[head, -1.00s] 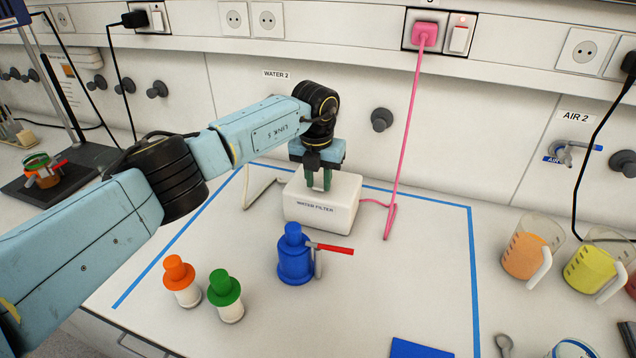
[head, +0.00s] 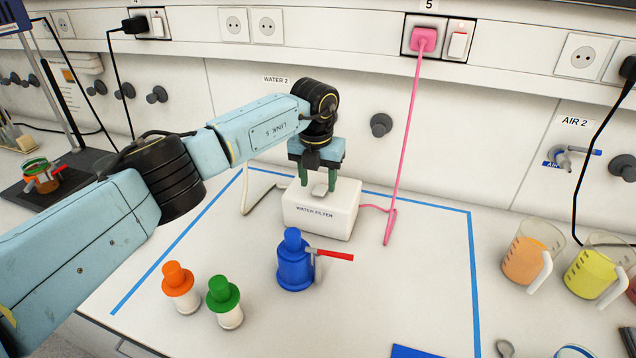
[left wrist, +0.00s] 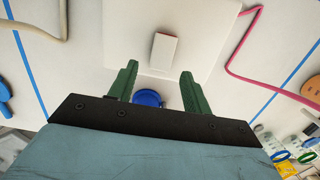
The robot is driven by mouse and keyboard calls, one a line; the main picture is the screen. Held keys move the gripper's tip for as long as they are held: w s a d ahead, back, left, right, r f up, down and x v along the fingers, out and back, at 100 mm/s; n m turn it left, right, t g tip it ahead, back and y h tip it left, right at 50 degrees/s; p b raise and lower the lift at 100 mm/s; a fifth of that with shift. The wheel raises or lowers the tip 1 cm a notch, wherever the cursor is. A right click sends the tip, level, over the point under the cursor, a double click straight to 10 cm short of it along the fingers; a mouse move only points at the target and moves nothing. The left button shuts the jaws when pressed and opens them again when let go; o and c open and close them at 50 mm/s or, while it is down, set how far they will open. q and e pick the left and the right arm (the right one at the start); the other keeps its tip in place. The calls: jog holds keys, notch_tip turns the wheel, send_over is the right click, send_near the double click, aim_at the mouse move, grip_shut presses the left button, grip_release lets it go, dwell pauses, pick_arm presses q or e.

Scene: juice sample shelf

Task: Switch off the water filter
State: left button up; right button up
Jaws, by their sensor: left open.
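The water filter (head: 320,219) is a white box labelled "WATER FILTER", standing inside a blue tape outline on the bench. A pale rocker switch (head: 319,190) is on its top; it also shows in the left wrist view (left wrist: 163,52). My left gripper (head: 318,186) points down over the filter, its green fingers open and apart on either side of the switch, holding nothing. I cannot tell whether the fingertips touch the box. My right gripper is out of view.
A blue bottle (head: 294,265) with a red-handled valve stands in front of the filter. Orange-capped (head: 179,290) and green-capped (head: 225,305) bottles stand front left. Jugs with orange (head: 527,256) and yellow (head: 590,268) liquid stand right.

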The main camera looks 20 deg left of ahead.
pick_arm(q)
notch_tip(320, 180, up, 12)
jog(key=s, duration=0.1)
jog(key=shift+s+f, duration=0.1)
dwell(0.4)
